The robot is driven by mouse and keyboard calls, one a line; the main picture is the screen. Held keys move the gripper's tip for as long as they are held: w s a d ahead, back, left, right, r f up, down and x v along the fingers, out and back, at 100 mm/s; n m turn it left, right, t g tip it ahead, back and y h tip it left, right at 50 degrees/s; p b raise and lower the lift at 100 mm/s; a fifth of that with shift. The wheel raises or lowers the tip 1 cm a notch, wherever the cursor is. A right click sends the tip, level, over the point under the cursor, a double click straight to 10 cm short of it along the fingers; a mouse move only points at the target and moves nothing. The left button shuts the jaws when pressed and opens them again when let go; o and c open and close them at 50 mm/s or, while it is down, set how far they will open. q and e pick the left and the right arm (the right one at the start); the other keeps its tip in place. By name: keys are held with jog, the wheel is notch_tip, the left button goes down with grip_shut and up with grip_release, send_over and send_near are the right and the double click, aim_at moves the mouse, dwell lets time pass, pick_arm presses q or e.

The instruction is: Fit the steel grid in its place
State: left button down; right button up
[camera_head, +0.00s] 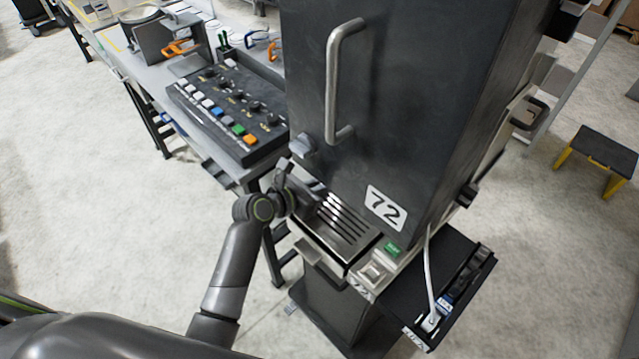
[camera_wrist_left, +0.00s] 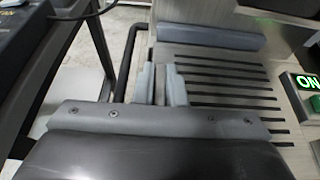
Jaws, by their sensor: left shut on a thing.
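The steel grid (camera_head: 345,222) is a flat plate with dark parallel slots, at the foot of the tall dark machine marked 72. It also fills the middle right of the left wrist view (camera_wrist_left: 228,85). My left gripper (camera_head: 308,192) is at the grid's left edge, its two fingers (camera_wrist_left: 160,85) close together and shut on that edge. The grid lies over the tray front (camera_head: 318,256) of the machine. I cannot tell whether it is seated flush, as its underside is hidden. My right gripper is in neither view.
The machine's dark door (camera_head: 420,100) with its long handle rises right behind the grid. A green ON switch (camera_wrist_left: 307,82) is to the grid's right. A button panel (camera_head: 228,110) stands on the table to the left. A black side shelf (camera_head: 455,285) carries a white cable.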

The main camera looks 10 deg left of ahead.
pick_arm(q)
jog(key=shift+f, duration=0.7)
jog(key=c, duration=1.4)
grip_release()
jog(key=b+v, duration=0.1)
jog(key=v, duration=1.6)
jog(key=shift+s, duration=0.2)
jog(key=shift+a, duration=0.2)
